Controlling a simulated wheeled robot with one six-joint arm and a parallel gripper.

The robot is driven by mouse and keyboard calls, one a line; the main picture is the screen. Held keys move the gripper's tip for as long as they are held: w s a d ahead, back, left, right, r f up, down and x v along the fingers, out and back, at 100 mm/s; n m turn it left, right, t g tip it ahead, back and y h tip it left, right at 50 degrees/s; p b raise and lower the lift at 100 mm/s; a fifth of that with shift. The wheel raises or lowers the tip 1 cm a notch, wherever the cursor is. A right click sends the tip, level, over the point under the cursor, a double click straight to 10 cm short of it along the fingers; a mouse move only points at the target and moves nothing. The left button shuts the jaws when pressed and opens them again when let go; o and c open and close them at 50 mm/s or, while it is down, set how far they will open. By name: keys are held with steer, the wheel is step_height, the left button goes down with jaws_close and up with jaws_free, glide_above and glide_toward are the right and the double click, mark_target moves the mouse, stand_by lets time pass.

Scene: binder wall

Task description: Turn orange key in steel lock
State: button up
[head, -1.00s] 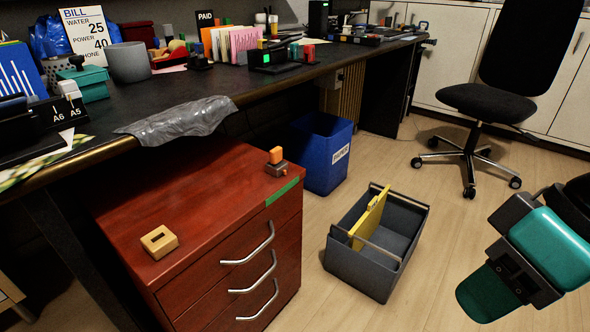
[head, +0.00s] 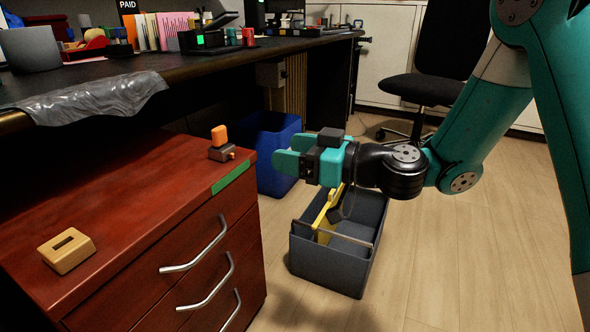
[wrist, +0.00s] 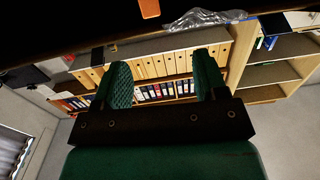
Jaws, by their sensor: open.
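The orange key (head: 219,135) stands upright in the small steel lock (head: 222,152), on the back right corner of the red cabinet top. An orange piece, seemingly the key (wrist: 149,8), shows at the top edge of the wrist view. My gripper (head: 283,160) is open and empty, in the air to the right of the lock, its fingers pointing left towards the cabinet. A gap shows between the key and the fingertips. In the wrist view the two green fingers (wrist: 162,78) are apart with nothing between them.
A wooden block with a slot (head: 67,250) sits at the cabinet's front left. Green tape (head: 234,177) marks its right edge. A grey crate (head: 330,268) with a yellow folder stands on the floor below my gripper. A blue bin (head: 270,165) is behind. The dark desk (head: 200,62) overhangs the cabinet's back.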

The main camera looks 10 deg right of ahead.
mark_target(222, 136)
steer(key=shift+t, duration=0.4)
steer(key=p+x, duration=0.1)
steer(key=x, duration=0.4)
steer(key=p+x, duration=0.2)
steer(key=x, duration=0.4)
steer(key=w+p+x, duration=0.1)
steer(key=x, duration=0.5)
steer(key=shift+w+d+f+p, duration=0.1)
steer(key=shift+d+f+p, duration=0.2)
steer(key=shift+f+p, duration=0.1)
steer(key=shift+c, duration=0.2)
